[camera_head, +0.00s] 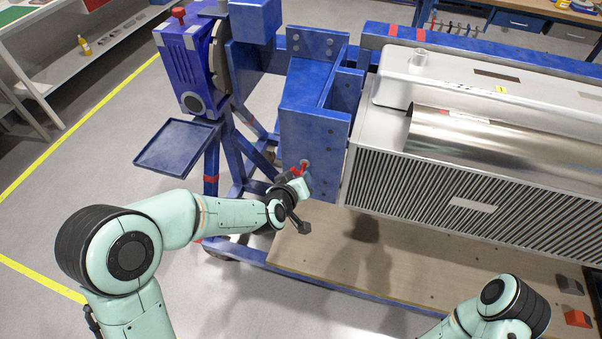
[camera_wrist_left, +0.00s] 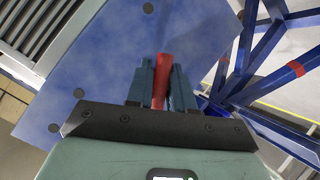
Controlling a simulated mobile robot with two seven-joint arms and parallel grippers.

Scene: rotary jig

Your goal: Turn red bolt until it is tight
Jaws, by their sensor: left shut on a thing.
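The red bolt (camera_head: 304,166) sits on the lower part of the blue jig bracket (camera_head: 314,120), left of the large grey machine. In the left wrist view the red bolt (camera_wrist_left: 162,80) shows as a red bar between the two fingers of my left gripper (camera_wrist_left: 161,88). In the head view my left gripper (camera_head: 303,178) is at the bolt, close against the blue bracket. It is shut on the red part. The fingers hide part of the bolt, and its seat cannot be seen. My right arm shows at the lower right of the head view, but its gripper is out of frame.
The grey ribbed machine (camera_head: 450,185) fills the right side on the blue frame. A blue tray (camera_head: 176,146) juts out at the left, below a blue gear unit (camera_head: 190,65). A wooden platform (camera_head: 340,262) lies below. A red block (camera_head: 577,318) lies at the lower right.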

